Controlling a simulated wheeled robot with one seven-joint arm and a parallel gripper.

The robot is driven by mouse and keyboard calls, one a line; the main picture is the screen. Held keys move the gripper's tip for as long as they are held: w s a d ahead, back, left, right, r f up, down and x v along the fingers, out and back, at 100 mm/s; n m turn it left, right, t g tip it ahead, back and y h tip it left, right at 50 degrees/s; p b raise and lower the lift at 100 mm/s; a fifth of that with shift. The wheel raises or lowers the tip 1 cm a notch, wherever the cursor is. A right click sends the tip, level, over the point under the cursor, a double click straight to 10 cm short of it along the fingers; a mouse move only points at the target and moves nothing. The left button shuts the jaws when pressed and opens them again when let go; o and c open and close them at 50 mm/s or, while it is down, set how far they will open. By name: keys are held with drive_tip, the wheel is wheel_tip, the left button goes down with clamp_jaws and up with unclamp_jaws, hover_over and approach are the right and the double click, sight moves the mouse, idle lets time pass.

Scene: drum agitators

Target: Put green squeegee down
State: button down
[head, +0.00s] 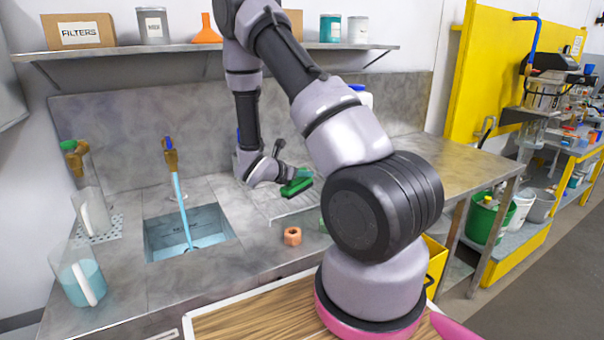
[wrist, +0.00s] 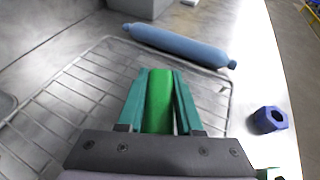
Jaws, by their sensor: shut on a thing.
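The green squeegee (wrist: 159,98) is between the two teal fingers of my gripper (wrist: 160,76) in the wrist view. Only its green bar shows; the rest is hidden by the fingers and the gripper body. In the head view the green squeegee (head: 296,188) sits at the end of my gripper (head: 300,177), over the back counter right of the sink. A wire drying rack (wrist: 82,88) lies below it. I cannot tell whether the squeegee touches the rack.
In the head view an orange nut (head: 292,236) is near the sink (head: 160,245), where a tap runs. Clear counter (head: 440,165) lies to the right.

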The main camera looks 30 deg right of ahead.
drive_tip(key=c, duration=0.6)
unclamp_jaws()
drive_tip(key=shift+f, duration=0.1)
drive_tip(key=shift+o, duration=0.2)
